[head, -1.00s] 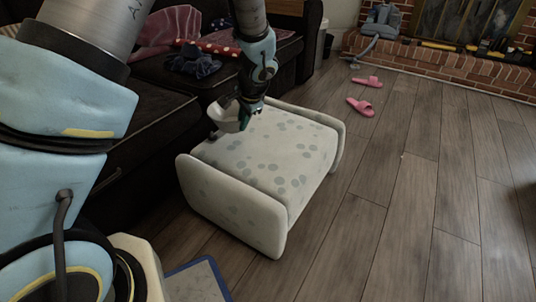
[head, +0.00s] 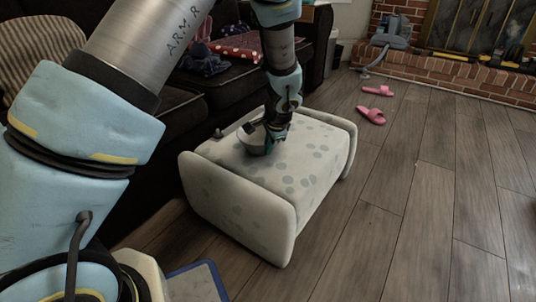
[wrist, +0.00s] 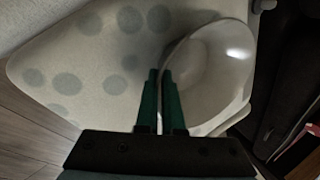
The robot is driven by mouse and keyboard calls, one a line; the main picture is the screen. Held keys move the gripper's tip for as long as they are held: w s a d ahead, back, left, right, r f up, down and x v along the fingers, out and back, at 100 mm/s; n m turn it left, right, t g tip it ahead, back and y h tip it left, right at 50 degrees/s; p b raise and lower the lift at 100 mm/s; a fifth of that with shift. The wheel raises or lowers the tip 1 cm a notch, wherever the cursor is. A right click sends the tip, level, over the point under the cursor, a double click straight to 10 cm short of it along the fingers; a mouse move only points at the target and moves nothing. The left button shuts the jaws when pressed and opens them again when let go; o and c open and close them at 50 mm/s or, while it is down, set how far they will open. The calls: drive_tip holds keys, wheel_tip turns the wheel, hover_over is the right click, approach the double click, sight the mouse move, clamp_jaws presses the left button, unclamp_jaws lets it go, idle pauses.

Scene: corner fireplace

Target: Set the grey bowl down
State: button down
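The grey bowl (head: 253,140) is at the top of the pale spotted ottoman (head: 313,140), partly hidden behind my gripper (head: 268,150) in the head view. In the wrist view the bowl (wrist: 212,70) looks pale and shiny, to the right of my gripper's green fingers (wrist: 159,80). The fingers are close together, with the bowl's near rim between them. The bowl looks roughly level, low over the ottoman top (wrist: 100,80). I cannot tell whether its base touches the surface.
A small dark knob-like object (head: 218,132) stands at the ottoman's far left edge. A dark sofa (head: 215,90) with cloths is behind. Pink slippers (head: 371,115) lie on the wooden floor beyond the ottoman. The ottoman's right part is clear.

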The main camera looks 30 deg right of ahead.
drive_tip(key=shift+f, duration=0.55)
drive_tip(key=shift+f, duration=0.15)
drive_tip(key=c, duration=1)
unclamp_jaws()
drive_tip(key=shift+c, duration=0.2)
